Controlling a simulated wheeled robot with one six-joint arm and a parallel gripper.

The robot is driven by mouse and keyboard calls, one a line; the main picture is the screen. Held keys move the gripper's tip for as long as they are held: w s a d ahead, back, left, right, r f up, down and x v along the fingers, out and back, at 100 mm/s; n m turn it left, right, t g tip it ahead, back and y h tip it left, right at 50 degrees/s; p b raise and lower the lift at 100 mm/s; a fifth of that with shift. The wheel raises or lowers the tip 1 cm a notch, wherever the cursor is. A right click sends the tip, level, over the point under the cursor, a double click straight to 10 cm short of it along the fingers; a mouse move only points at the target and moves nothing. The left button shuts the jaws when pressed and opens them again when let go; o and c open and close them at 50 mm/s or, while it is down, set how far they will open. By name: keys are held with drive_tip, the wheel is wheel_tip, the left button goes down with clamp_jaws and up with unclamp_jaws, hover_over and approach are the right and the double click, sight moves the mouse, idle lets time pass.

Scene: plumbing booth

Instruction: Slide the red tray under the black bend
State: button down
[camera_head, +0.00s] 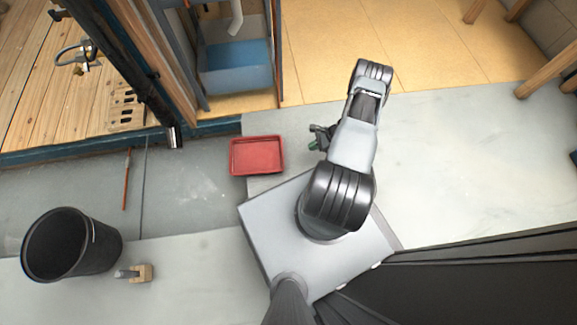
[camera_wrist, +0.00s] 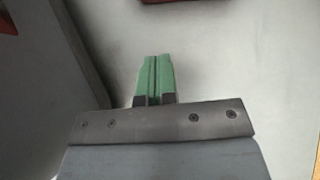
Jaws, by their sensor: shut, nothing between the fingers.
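The red tray (camera_head: 257,156) is a shallow rectangular tray on the grey floor in the head view, just below the cabinet opening. My gripper (camera_head: 315,140), with green fingers, is to the right of the tray and apart from it. In the wrist view its green fingers (camera_wrist: 154,75) are pressed together with nothing between them. A dark red edge (camera_wrist: 172,1) shows at the top of the wrist view; I cannot tell whether it is the tray. I cannot clearly pick out a black bend. A dark pipe or post (camera_head: 150,92) with a grey end stands left of the tray.
A blue tub (camera_head: 235,82) sits in the cabinet under a white bent pipe (camera_head: 236,20). A black bucket (camera_head: 68,246) and a small wooden-based tool (camera_head: 135,273) are at lower left. A thin brown rod (camera_head: 126,180) lies left. The floor on the right is clear.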

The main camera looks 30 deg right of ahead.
drive_tip(key=shift+m, duration=0.4)
drive_tip(key=b+x, duration=0.1)
drive_tip(key=x, duration=0.3)
drive_tip(key=s+d+f+b+x, duration=0.1)
drive_tip(key=b+x, duration=0.1)
drive_tip(key=x, duration=0.2)
drive_tip(key=b+x, duration=0.1)
drive_tip(key=x, duration=0.4)
drive_tip(key=shift+s+d+f+b, duration=0.2)
drive_tip(key=shift+s+f+b, duration=0.15)
drive_tip(key=shift+s, duration=0.05)
drive_tip(key=a, duration=0.1)
drive_tip(key=w+a, duration=0.1)
drive_tip(key=shift+a+r, duration=0.15)
drive_tip(key=shift+a, duration=0.15)
drive_tip(key=shift+w+a+b, duration=0.25)
drive_tip(key=shift+a+b, duration=0.1)
drive_tip(key=shift+a, duration=0.15)
